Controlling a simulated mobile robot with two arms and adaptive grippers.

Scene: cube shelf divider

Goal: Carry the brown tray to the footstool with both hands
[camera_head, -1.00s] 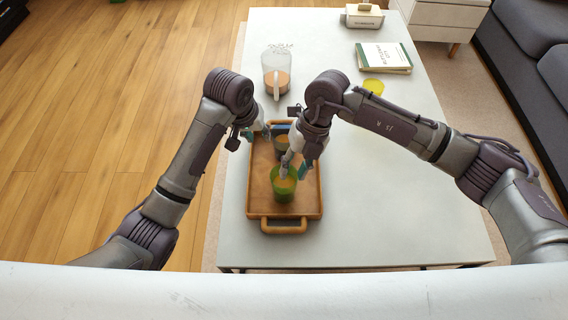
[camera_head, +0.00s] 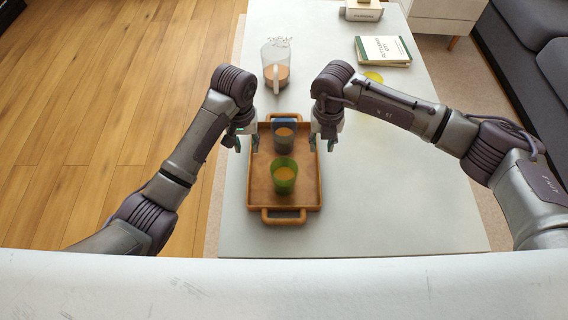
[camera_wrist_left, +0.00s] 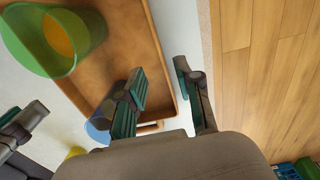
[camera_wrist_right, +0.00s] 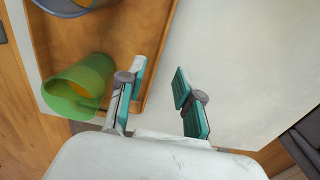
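The brown tray (camera_head: 265,198) lies on the pale table, with its near handle toward me. No footstool is recognisable in view.
A glass jug (camera_head: 276,70) stands beyond the tray. A book (camera_head: 383,50), a yellow object (camera_head: 374,77) and a pale box (camera_head: 363,10) are farther back. The table (camera_head: 400,190) is clear right of the tray; wooden floor lies left.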

